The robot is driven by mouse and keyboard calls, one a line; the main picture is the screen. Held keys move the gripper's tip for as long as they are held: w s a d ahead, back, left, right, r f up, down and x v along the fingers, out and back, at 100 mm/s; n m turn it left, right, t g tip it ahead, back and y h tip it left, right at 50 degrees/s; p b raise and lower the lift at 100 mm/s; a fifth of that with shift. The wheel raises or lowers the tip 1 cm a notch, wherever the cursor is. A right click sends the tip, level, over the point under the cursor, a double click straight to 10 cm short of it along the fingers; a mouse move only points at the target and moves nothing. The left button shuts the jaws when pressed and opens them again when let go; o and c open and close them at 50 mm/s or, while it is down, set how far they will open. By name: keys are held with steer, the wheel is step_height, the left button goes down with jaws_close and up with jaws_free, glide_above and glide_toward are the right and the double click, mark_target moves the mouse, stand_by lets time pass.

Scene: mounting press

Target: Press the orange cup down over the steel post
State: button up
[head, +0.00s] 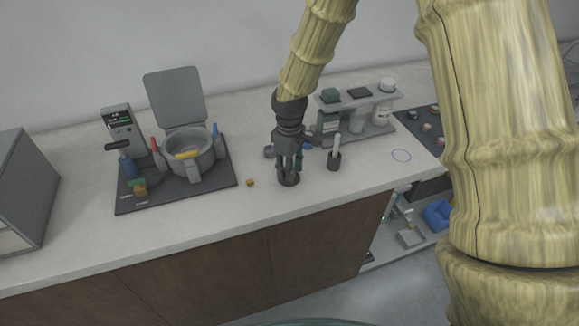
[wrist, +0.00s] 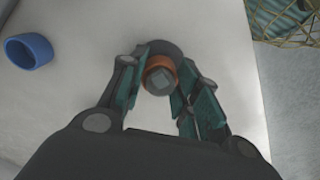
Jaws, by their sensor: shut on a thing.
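My gripper (head: 289,172) points straight down over the counter, right of the pot machine. In the wrist view its fingers (wrist: 162,68) stand on both sides of the orange cup (wrist: 149,66) and are shut on it. The cup shows as an orange ring with a grey, angular face inside it. I cannot tell whether that face is the steel post or part of the cup. A dark round base (wrist: 167,46) shows just beyond the cup, and also under the fingertips in the head view (head: 288,182). How far the cup sits over a post is hidden.
A blue ring (wrist: 28,63) lies on the counter nearby. A dark holder with a white rod (head: 335,161) stands close on the right. A rack (head: 357,104) with containers is behind. The open-lidded pot machine (head: 190,152) and a small yellow piece (head: 250,182) are left.

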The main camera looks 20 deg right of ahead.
steer(key=shift+f, duration=0.35)
steer(key=o, duration=1.5)
steer(key=shift+o, duration=0.2)
steer(key=shift+r, duration=0.15)
steer(key=shift+r+p, duration=3.25)
steer(key=shift+r, duration=0.65)
steer(key=shift+a, duration=0.1)
